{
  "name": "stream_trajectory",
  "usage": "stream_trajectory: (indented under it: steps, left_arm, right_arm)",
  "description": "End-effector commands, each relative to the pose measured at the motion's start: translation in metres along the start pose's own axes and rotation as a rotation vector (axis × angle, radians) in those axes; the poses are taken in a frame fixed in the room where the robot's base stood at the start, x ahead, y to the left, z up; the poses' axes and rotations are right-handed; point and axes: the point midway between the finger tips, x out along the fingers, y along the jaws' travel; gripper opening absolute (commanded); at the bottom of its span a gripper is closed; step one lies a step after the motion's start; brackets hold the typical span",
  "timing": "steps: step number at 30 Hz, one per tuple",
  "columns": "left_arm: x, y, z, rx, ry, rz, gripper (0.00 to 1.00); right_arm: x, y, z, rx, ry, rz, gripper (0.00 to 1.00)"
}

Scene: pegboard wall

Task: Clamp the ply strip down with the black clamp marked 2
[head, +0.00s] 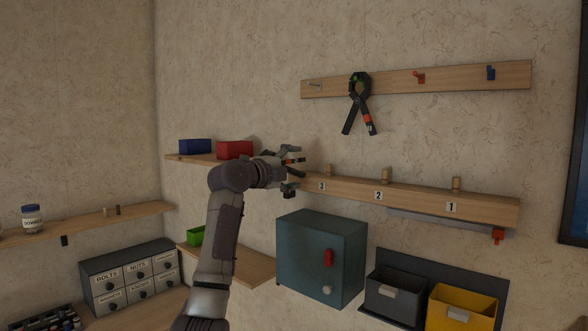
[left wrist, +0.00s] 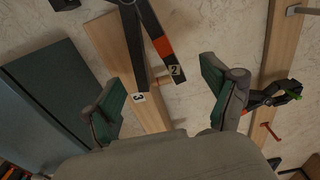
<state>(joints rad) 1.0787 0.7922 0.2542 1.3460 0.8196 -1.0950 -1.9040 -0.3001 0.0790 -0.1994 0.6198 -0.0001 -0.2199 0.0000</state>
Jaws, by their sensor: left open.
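My left gripper (head: 294,168) is open in front of the left end of the lower rail. Its two green-padded fingers stand wide apart in the left wrist view (left wrist: 162,88). A black clamp with an orange band and a 2 on one handle (left wrist: 162,46) shows close up there, its handles spread between the fingers. Its jaws are out of that view. In the head view only a bit of black and orange shows at the gripper. I cannot tell what its jaws are on. I cannot make out the ply strip for certain. My right gripper is not in view.
Another black clamp (head: 359,88) hangs on the upper rail (head: 450,80). The lower rail (head: 410,195) carries labels 3, 2, 1 and wooden pegs. A teal cabinet (head: 310,260) is below, a red box (head: 235,150) left, and grey (head: 392,300) and yellow (head: 460,312) bins right.

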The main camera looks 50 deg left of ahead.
Motion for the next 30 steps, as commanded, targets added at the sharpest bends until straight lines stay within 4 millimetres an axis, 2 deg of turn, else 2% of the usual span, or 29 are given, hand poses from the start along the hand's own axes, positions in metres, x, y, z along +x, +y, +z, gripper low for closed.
stream_trajectory:
  steps: [10,14,17,24,30]
  left_arm:
    - [0.000,0.000,0.000,0.000,0.000,0.001,1.00]
    - [-0.005,0.001,0.001,0.001,-0.001,0.002,1.00]
    - [-0.019,0.001,0.002,0.003,-0.003,0.000,1.00]
    - [-0.070,0.001,0.001,0.004,-0.003,0.002,1.00]
    - [-0.105,0.001,0.000,0.002,-0.001,0.002,1.00]
  right_arm:
    - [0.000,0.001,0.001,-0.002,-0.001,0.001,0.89]
    - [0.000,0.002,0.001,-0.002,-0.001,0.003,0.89]
    - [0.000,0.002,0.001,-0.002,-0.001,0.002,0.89]
    - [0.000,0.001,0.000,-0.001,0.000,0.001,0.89]
    - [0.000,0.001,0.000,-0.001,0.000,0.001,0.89]
